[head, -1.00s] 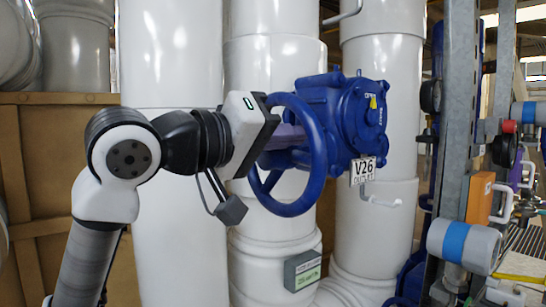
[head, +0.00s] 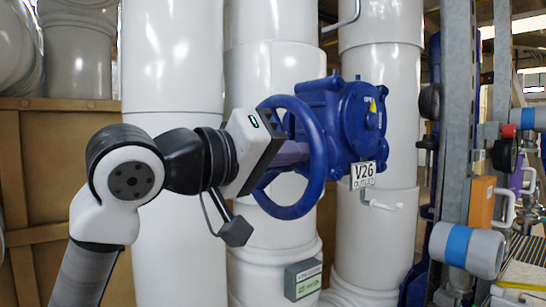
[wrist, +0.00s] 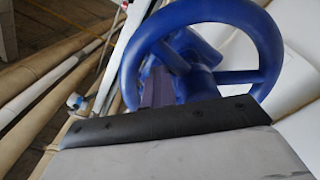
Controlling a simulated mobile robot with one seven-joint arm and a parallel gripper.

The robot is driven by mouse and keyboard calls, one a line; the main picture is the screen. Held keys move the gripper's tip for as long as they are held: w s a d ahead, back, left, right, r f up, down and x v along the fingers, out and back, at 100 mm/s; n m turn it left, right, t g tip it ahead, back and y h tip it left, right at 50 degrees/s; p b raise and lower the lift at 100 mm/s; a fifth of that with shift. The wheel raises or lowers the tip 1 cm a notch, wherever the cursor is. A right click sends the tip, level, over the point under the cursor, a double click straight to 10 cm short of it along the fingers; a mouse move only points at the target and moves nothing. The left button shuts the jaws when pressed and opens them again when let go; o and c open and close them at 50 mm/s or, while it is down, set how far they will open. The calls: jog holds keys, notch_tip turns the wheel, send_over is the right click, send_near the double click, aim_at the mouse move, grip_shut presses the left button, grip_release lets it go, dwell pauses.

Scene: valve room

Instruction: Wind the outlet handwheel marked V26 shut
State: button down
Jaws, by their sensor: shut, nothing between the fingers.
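The blue outlet handwheel (head: 314,145) stands on the left side of a blue valve gearbox (head: 350,115).
Thick white pipes (head: 172,180) stand behind and left of the valve. A grey post (head: 458,130) with gauges and a blue-banded grey cylinder (head: 465,248) stands at the right. A small grey box with a green label (head: 303,279) is below the wheel.

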jog(key=shift+s+f, duration=0.1)
jog(key=shift+f, duration=0.5)
jog(key=shift+d, duration=0.1)
jog(key=shift+f+b, duration=0.8)
jog(key=shift+f, duration=0.05)
jog(key=shift+w+a+f+b, duration=0.4)
jog(key=shift+w+f+b, duration=0.15)
jog(key=shift+f, duration=0.2)
